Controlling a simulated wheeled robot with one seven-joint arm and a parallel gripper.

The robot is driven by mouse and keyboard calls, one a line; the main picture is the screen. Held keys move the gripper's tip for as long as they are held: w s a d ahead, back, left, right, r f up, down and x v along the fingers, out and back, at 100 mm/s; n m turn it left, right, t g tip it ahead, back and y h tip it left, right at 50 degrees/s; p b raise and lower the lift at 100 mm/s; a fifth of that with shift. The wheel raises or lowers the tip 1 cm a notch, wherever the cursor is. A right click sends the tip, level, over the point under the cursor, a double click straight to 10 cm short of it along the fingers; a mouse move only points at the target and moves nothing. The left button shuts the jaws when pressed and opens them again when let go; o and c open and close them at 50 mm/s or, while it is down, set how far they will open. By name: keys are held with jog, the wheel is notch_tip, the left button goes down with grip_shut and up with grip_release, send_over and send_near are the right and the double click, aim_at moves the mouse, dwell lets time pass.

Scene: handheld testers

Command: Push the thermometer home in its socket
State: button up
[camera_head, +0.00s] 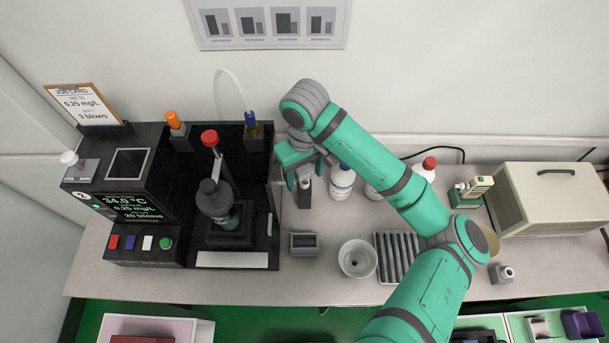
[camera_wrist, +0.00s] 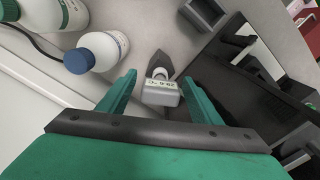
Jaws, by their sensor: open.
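A small grey thermometer (camera_wrist: 160,92) with a lit temperature readout stands between the fingers of my gripper (camera_wrist: 160,80) in the wrist view. The fingers are open, with a gap showing on each side of it. A white collar and a dark grey piece (camera_wrist: 160,60), which looks like its socket, show beyond its head. How deep it sits cannot be told. In the head view my gripper (camera_head: 305,168) is above the bench, right of the black machine, with the thermometer (camera_head: 304,183) partly hidden under it.
The black machine (camera_head: 145,200) with a clamped dark bottle stands close on the left. White bottles (camera_head: 342,182) stand just right of my gripper. A small grey open box (camera_head: 304,243), a white bowl (camera_head: 357,258) and a slotted rack (camera_head: 397,255) lie nearer the front edge.

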notch_tip(320, 180, up, 10)
jog(key=shift+f, duration=0.1)
dwell(0.6)
